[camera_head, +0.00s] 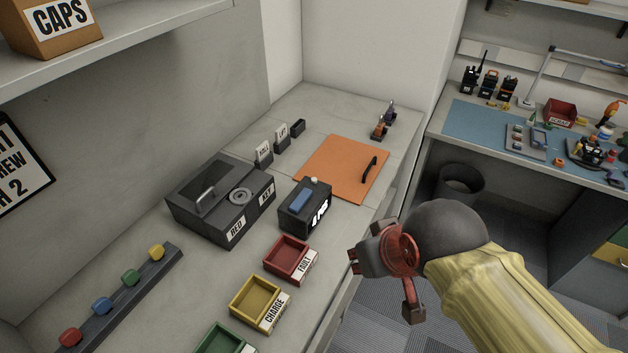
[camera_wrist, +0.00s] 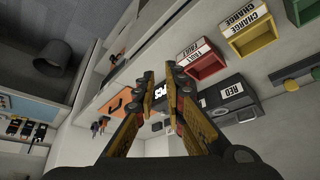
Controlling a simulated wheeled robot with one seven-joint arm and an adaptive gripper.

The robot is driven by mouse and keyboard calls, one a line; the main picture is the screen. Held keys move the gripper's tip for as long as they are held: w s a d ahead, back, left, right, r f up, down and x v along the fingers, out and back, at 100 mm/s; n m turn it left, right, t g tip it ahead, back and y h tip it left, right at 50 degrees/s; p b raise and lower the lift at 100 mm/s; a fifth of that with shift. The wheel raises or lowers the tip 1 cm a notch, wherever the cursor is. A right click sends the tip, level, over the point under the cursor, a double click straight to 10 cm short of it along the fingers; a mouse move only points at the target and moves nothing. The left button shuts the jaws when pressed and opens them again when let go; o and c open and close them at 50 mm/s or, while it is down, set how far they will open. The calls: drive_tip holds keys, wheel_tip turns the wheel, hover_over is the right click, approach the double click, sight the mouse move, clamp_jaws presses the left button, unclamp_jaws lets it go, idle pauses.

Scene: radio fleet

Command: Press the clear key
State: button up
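A small dark box device (camera_head: 306,208) stands on the left counter. A blue key or pad (camera_head: 300,201) and a small pale knob (camera_head: 314,181) are on its top. White lettering on its front is too small to read. I see no marking that names a clear key. My gripper (camera_head: 366,262) hangs right of the counter's front edge, apart from the device. In the wrist view my gripper (camera_wrist: 160,74) has its two fingertips a narrow gap apart, with nothing held. The fingers partly hide the counter things behind them there.
Left of the device is a dark box labelled RED and KEY (camera_head: 210,212). Red (camera_head: 292,262), yellow (camera_head: 262,303) and green (camera_head: 222,343) trays stand in front. An orange mat (camera_head: 335,165) lies behind. A strip (camera_head: 125,297) carries coloured buttons. A bin (camera_head: 460,185) stands on the floor.

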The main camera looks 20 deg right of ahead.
clamp_jaws()
idle(0.8)
